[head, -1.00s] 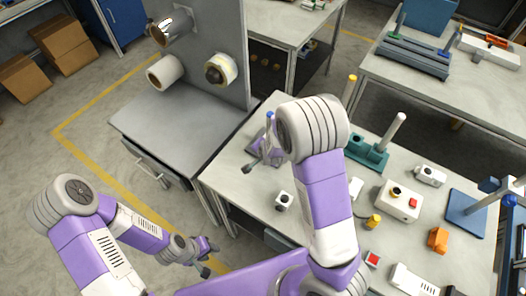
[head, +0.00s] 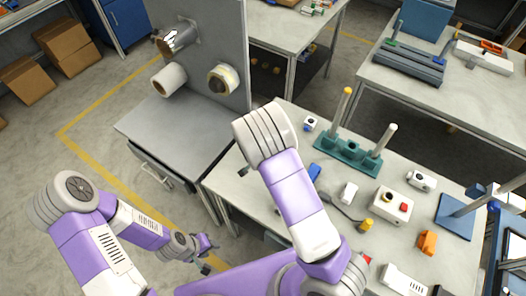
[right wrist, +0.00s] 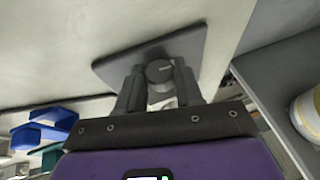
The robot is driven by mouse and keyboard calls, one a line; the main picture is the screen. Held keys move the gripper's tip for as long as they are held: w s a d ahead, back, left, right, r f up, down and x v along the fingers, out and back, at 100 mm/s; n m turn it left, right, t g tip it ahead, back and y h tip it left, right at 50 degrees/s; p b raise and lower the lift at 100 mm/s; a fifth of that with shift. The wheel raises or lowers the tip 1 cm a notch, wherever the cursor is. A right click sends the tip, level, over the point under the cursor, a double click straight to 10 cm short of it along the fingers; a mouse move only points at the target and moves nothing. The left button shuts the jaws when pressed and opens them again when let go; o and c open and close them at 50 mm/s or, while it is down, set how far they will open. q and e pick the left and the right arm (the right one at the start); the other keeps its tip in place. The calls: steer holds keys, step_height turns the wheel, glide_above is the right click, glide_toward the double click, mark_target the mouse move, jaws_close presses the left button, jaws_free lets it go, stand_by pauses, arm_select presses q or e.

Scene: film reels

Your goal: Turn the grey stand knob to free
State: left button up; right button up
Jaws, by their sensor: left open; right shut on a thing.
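In the right wrist view, a round dark grey knob (right wrist: 158,71) sits between the fingertips of my right gripper (right wrist: 160,82), which is shut on it. Behind the knob is a dark grey flat plate (right wrist: 195,45) of the stand, against a pale surface. The knob's marking is too small to read. In the head view, my right arm hides the knob, the stand and most of that gripper. My left gripper (head: 208,255) is open and empty, low at the left, away from the table and in front of the grey bench.
A teal base (head: 345,155) with upright posts, a blue item (head: 314,172) and a control box (head: 392,204) stand on the worktable.

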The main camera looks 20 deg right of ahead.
steer(key=p, duration=0.1)
steer(key=g+h+p, duration=0.1)
steer(key=p, duration=0.1)
steer(key=shift+w+a+r, duration=0.1)
steer(key=shift+w+r, duration=0.1)
steer(key=shift+r, duration=0.05)
steer(key=shift+f+n+g+h+p, duration=0.1)
steer(key=shift+n+g+h+p, duration=0.3)
steer(key=shift+g+h, duration=0.1)
steer(key=shift+w+a+f+g, duration=0.1)
steer(key=shift+g, duration=0.4)
steer(key=shift+h, duration=0.4)
steer(key=o, duration=0.8)
steer(key=shift+c, duration=0.2)
steer(key=v, duration=0.7)
steer(key=shift+r, duration=0.25)
steer(key=shift+a, duration=0.1)
